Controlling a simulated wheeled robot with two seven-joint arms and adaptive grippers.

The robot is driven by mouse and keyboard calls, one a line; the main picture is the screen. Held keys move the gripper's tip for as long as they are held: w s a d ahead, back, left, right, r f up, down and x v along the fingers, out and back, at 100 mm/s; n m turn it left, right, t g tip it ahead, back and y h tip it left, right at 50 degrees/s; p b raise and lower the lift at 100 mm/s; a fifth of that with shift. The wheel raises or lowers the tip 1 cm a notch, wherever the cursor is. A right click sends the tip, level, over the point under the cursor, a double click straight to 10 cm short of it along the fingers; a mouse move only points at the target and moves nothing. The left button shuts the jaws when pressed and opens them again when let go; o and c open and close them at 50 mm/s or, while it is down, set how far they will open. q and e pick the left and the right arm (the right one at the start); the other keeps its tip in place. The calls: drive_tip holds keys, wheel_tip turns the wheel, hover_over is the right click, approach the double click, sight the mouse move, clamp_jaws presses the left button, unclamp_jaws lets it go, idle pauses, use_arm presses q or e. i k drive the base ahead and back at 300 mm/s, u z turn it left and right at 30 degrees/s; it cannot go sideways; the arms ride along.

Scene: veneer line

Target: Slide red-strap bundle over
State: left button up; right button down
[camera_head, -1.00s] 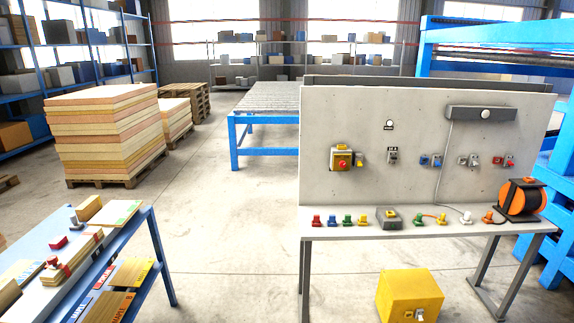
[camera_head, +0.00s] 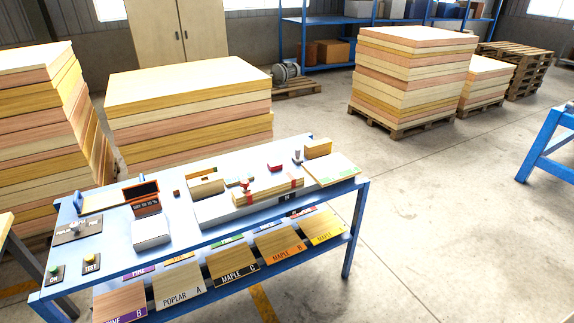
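A flat bundle of light wood strips with red straps (camera_head: 270,190) lies on the blue-framed workbench (camera_head: 180,250), right of the middle of its top. A red strap end with a small red piece shows near the bundle's left end, and another red band shows near its right end. The bundle rests on or beside a pale grey slab with a small dark label at its front edge; I cannot tell which. Neither of my grippers is in view.
Labelled veneer samples (camera_head: 231,269) fill the lower shelf. Sheet stacks (camera_head: 190,115) stand behind.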

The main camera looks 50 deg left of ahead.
sight(260, 189)
drive_tip(key=u, duration=0.9)
drive_tip(key=i, duration=1.15)
drive_tip(key=u, duration=1.05)
